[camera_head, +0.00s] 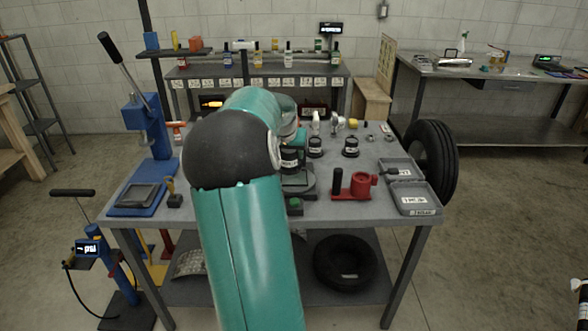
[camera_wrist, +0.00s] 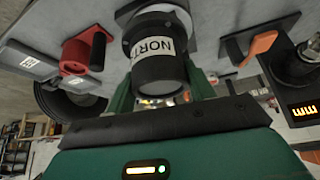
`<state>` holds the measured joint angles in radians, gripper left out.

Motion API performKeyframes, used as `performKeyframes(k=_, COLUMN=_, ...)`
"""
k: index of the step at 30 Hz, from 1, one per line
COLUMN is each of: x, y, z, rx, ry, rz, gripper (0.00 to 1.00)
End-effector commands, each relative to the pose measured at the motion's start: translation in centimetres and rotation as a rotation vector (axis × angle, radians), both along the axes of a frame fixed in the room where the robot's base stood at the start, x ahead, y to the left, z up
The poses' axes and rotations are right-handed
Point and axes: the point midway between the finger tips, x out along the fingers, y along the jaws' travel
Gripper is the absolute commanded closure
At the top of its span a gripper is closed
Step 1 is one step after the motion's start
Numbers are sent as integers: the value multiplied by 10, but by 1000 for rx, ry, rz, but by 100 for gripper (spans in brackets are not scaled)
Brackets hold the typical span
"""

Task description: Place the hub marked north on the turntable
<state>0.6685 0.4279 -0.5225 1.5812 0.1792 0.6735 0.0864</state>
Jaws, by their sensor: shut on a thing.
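The hub marked north (camera_wrist: 160,62) is a dark cylinder with a white label reading "NORT…" in the wrist view. My gripper (camera_wrist: 160,88) is shut on it, with green fingers on either side. In the head view the hub (camera_head: 290,158) shows just right of my arm, which hides part of it and most of my gripper. The turntable (camera_head: 306,187), a dark round base, is directly below the hub on the bench. I cannot tell whether the hub touches it.
Two other labelled dark hubs (camera_head: 315,148) (camera_head: 351,147) stand behind to the right. A red fixture (camera_head: 357,187) and an open grey case (camera_head: 413,198) lie right of the turntable. A green button box (camera_head: 295,206) is in front. A blue press (camera_head: 150,130) stands left.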

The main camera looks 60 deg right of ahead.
Motion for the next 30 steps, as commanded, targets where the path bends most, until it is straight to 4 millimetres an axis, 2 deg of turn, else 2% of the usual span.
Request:
performKeyframes(k=1, x=0, y=-12, z=-4, rx=-4, ry=2, rz=-5, gripper=94)
performKeyframes(k=6, x=11, y=-42, z=-18, rx=-5, ry=2, rz=-5, gripper=94)
performKeyframes(k=8, x=15, y=-52, z=-23, rx=-4, ry=2, rz=-4, gripper=94)
performKeyframes(k=15, x=24, y=-81, z=-61, rx=-4, ry=2, rz=-4, gripper=94)
performKeyframes(k=23, x=29, y=-93, z=-78, rx=-4, ry=0, rz=-4, gripper=94)
performKeyframes(k=30, x=30, y=-96, z=-107, rx=-4, ry=-1, rz=-4, gripper=94)
